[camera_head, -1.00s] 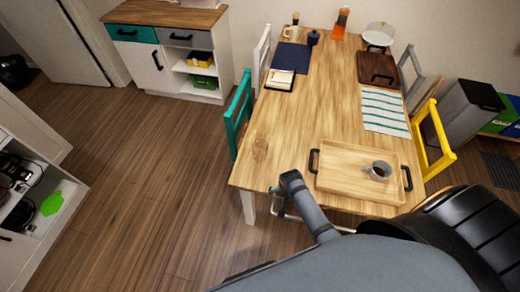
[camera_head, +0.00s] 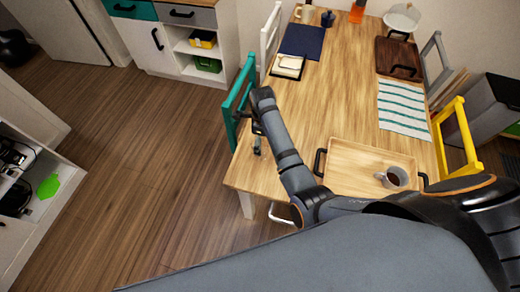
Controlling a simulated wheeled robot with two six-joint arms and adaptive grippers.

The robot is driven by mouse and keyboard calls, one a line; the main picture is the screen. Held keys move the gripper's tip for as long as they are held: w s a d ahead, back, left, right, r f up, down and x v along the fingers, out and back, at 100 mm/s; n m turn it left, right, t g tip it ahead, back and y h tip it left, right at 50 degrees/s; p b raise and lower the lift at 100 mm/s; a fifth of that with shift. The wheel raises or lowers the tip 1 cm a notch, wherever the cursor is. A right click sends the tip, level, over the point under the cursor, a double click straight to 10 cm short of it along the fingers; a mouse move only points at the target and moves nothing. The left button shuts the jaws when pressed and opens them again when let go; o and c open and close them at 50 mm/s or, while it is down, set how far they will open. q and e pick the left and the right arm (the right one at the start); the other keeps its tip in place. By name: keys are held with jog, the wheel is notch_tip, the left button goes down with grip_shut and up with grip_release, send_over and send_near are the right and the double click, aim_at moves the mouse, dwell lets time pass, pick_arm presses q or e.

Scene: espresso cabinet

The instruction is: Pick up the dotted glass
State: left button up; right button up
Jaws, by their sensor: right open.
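My right gripper (camera_head: 257,146) is over the near left part of the wooden table (camera_head: 330,85), beside the teal chair. Its jaws are open, small and dark in the head view, partly covered by my own wrist. I cannot make out the dotted glass clearly now. A faint, see-through shape stood at about this spot on the table earlier, and my gripper and forearm now cover that area. I cannot tell whether the jaws are around it or beside it. My left gripper is out of view.
A wooden tray (camera_head: 345,160) with a grey mug (camera_head: 393,178) is right of my forearm. A teal chair (camera_head: 240,98) stands close left of the gripper. A striped cloth (camera_head: 403,107), notepad (camera_head: 288,66) and navy mat (camera_head: 303,41) lie farther back. The middle of the table is clear.

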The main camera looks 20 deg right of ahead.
jog(key=shift+w+d+f, duration=0.1)
jog(key=shift+w+f, duration=0.05)
jog(key=shift+f, duration=0.45)
jog(key=shift+w+f, duration=0.1)
jog(key=shift+f, duration=0.05)
jog(key=shift+s+a+f+p, duration=0.2)
jog(key=shift+a+f+p, duration=0.1)
jog(key=shift+f, duration=0.3)
notch_tip(320, 180, down, 3)
jog(key=shift+a+r, duration=0.1)
jog(key=shift+a, duration=0.05)
jog(key=shift+f, duration=0.55)
jog(key=shift+c, duration=1.4)
jog(key=c, duration=1.2)
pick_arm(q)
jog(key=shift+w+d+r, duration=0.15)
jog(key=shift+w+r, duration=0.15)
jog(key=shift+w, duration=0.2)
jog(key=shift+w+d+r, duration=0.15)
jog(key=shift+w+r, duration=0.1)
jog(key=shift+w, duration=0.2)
pick_arm(e)
jog(key=shift+o, duration=0.2)
jog(key=shift+r, duration=0.15)
